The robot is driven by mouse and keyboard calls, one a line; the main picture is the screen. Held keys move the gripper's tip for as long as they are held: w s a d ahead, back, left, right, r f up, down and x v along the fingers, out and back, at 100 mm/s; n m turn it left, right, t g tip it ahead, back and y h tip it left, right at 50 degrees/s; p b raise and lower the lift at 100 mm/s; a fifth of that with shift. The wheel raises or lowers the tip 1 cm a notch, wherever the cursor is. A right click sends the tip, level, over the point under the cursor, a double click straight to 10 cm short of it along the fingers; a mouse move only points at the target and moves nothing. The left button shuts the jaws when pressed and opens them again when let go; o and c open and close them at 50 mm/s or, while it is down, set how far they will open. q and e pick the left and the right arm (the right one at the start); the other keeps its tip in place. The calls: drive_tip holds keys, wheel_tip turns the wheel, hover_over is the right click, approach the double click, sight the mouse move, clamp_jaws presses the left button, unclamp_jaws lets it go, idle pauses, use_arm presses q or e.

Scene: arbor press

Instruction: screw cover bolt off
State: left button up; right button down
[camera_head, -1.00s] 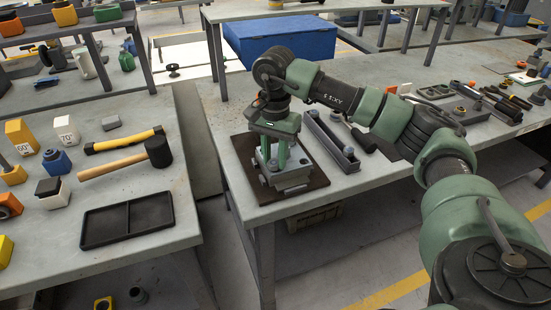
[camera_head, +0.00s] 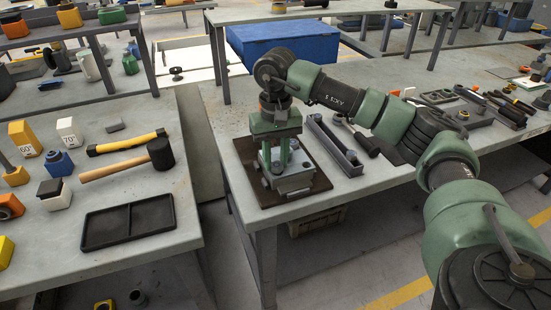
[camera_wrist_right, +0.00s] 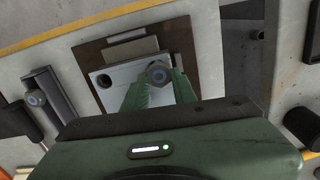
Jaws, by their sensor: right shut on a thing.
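A grey metal block with a light cover plate (camera_head: 292,182) stands on a dark brown board (camera_head: 318,184) near the corner of the right bench. In the right wrist view, the cover plate (camera_wrist_right: 119,78) carries a hex-headed cover bolt (camera_wrist_right: 158,73) and another bolt head (camera_wrist_right: 103,81) at its left corner. My right gripper (camera_head: 275,165) points straight down over the plate. Its green fingers (camera_wrist_right: 157,85) are shut on the cover bolt, one on each side of the head. The bolt's shank is hidden, so I cannot tell how deep it sits. My left gripper is in neither view.
A long narrow grey tray (camera_head: 335,145) lies just right of the board, with a dark-handled tool (camera_head: 362,138) beside it. Several tools lie farther right. Across a gap, the left bench holds a mallet (camera_head: 130,160) and an empty black two-part tray (camera_head: 128,221).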

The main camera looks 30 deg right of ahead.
sight(276, 163)
drive_tip(key=shift+r+p, duration=0.4)
drive_tip(key=shift+r, duration=0.3)
idle(0.4)
drive_tip(key=shift+r+p, duration=1.2)
drive_tip(key=shift+r, duration=0.55)
